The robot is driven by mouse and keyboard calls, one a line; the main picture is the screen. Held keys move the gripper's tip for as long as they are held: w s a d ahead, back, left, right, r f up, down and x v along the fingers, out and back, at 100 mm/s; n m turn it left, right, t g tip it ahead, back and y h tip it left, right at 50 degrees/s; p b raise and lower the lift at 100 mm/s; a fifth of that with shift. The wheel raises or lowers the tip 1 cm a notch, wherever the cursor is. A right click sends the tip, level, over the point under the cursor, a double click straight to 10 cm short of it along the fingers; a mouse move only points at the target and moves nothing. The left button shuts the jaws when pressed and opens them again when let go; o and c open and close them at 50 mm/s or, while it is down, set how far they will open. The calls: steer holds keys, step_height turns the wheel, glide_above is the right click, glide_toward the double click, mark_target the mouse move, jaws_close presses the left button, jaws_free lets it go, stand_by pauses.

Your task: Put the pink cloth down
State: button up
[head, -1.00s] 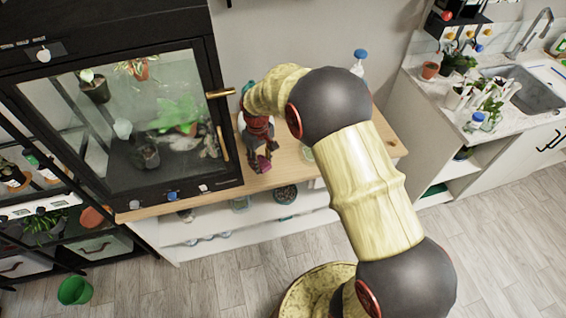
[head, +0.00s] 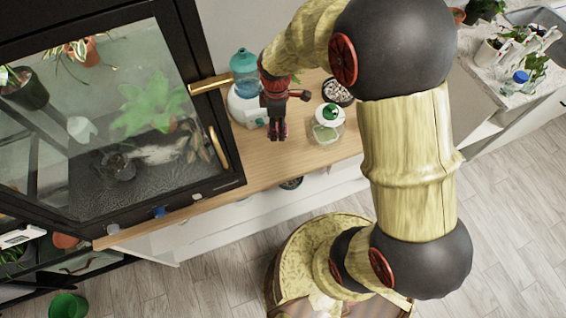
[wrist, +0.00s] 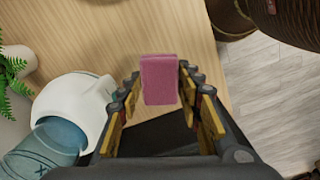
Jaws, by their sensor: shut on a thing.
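The pink cloth (wrist: 160,82) is a small folded block between the fingers of my gripper (wrist: 162,108) in the wrist view. The gripper is shut on it. In the head view my gripper (head: 278,130) points down over the wooden counter top (head: 300,157), between a white humidifier with a teal tank and a glass jar. The cloth is mostly hidden there by the fingers. I cannot tell whether the cloth touches the wood.
The humidifier (head: 243,104) stands close on the left. The jar with a green-knobbed lid (head: 327,126) and a pot of pebbles (head: 337,92) are on the right. A glass plant cabinet (head: 110,110) fills the left. Bare wood lies in front of my gripper.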

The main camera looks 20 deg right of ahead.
mark_target(283, 161)
steer(key=s+f+n+b, duration=0.1)
steer(key=f, duration=0.2)
steer(key=s+f+n+b, duration=0.2)
steer(key=f, duration=0.2)
steer(key=s+f+n+b, duration=0.1)
steer(key=s+f+b, duration=0.1)
steer(key=f, duration=0.2)
stand_by(0.3)
steer(key=shift+f, duration=0.2)
steer(key=o, duration=1)
steer(key=shift+r, duration=0.1)
